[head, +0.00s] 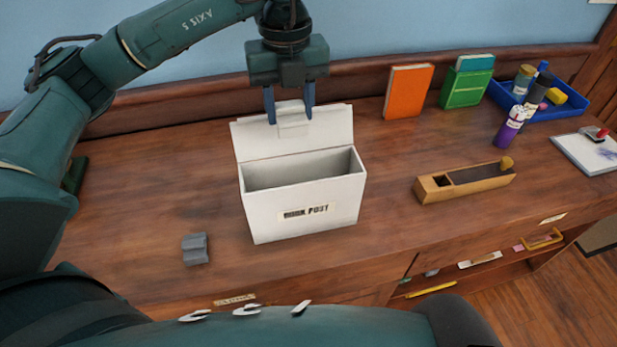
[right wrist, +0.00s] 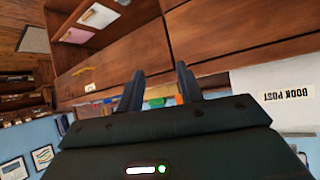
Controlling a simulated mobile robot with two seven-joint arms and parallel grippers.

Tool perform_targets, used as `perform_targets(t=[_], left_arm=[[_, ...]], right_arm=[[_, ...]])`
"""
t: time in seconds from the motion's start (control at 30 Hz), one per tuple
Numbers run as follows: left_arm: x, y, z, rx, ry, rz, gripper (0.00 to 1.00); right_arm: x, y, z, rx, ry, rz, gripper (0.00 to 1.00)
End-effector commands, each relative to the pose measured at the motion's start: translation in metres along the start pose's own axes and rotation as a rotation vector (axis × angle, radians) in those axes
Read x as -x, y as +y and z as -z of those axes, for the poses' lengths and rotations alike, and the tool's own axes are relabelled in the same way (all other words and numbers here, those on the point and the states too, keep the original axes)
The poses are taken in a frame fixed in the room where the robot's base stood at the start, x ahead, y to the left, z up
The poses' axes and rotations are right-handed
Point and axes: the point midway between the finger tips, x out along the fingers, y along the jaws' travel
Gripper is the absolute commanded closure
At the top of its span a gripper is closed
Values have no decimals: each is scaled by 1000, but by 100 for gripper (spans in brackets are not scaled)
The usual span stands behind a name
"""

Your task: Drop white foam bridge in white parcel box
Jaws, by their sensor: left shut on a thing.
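The white parcel box (head: 302,205) stands on the wooden desk with its lid raised at the back and its top open. Its front label reads BOOK POST. Part of it also shows upside down at the right of the right wrist view (right wrist: 270,83). My left gripper (head: 290,110) points down above the back of the box, in front of the raised lid. It is shut on the white foam bridge (head: 292,122), which is hard to tell from the white lid behind it. My right gripper (right wrist: 160,85) is open and empty in the right wrist view; the head view does not show it.
A grey block (head: 195,248) lies left of the box. A wooden plane-like block (head: 465,183) lies to the right. Desk left of the box is mostly clear.

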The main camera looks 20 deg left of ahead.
Motion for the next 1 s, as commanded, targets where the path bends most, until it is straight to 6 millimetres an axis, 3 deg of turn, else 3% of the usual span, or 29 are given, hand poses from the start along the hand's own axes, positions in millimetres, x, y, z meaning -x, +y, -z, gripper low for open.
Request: perform_targets(t=[0.23, 0.5, 0.87, 0.9, 1.0], left_arm=[[-22, 0, 0, 3, 0, 0, 78], [-53, 0, 0, 2, 0, 0, 78], [-59, 0, 0, 1, -1, 1, 78], [-59, 0, 0, 1, -1, 1, 56], [-59, 0, 0, 1, -1, 1, 48]], right_arm=[[-5, -6, -16, -3, -6, 13, 64], [-9, -14, -13, 15, 40, 41, 64], [-8, -16, -6, 26, 62, 51, 64], [-8, -15, -5, 26, 62, 51, 64], [-8, -15, -5, 27, 64, 51, 64]])
